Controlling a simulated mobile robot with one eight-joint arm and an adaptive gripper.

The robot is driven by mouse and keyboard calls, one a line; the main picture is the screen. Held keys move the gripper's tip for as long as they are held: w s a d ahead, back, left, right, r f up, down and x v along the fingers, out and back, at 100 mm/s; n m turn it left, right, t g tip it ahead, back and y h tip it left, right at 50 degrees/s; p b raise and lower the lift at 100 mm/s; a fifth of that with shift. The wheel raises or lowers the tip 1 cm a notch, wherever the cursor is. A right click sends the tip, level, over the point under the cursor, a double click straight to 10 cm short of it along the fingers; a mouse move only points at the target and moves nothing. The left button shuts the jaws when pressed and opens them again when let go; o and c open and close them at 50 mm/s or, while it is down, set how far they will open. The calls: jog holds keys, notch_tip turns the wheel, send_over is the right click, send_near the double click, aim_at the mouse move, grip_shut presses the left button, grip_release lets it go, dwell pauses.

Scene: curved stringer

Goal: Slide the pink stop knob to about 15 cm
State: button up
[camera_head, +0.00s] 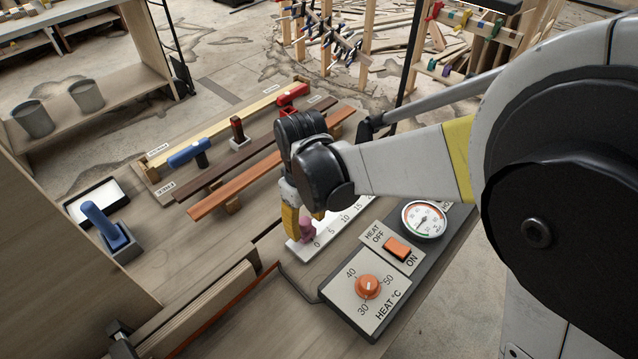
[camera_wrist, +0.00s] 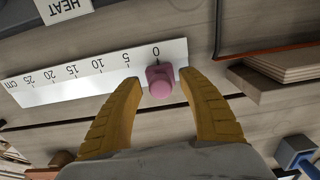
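The pink stop knob (camera_wrist: 160,81) sits at the low end of a white ruler scale (camera_wrist: 100,73), close to the 0 mark and short of the 5. In the head view the knob (camera_head: 306,226) shows just beside my gripper's yellow fingers, near the scale's (camera_head: 336,222) 0 end. My gripper (camera_wrist: 160,88) is open, with one yellow finger on each side of the knob. In the wrist view, small gaps seem to show between the fingertips and the knob; I cannot tell whether either touches. The 15 mark shows along the scale.
A heat panel with an orange dial (camera_head: 368,287), an orange switch (camera_head: 397,248) and a round gauge (camera_head: 424,220) lies right of the scale. Wooden strips (camera_head: 262,172) and a blue-handled tool (camera_head: 188,153) lie behind. A blue-handled block (camera_head: 108,232) stands left.

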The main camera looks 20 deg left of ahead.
grip_shut()
jog(key=w+d, duration=0.2)
jog(key=w, duration=0.2)
jog(key=w+d, duration=0.2)
jog(key=w, duration=0.3)
jog(key=w+d, duration=0.3)
jog(key=w, duration=0.1)
jog(key=shift+w+p, duration=0.2)
jog(key=shift+p, duration=0.1)
jog(key=shift+o, duration=0.7)
grip_release()
notch_tip(320, 180, up, 12)
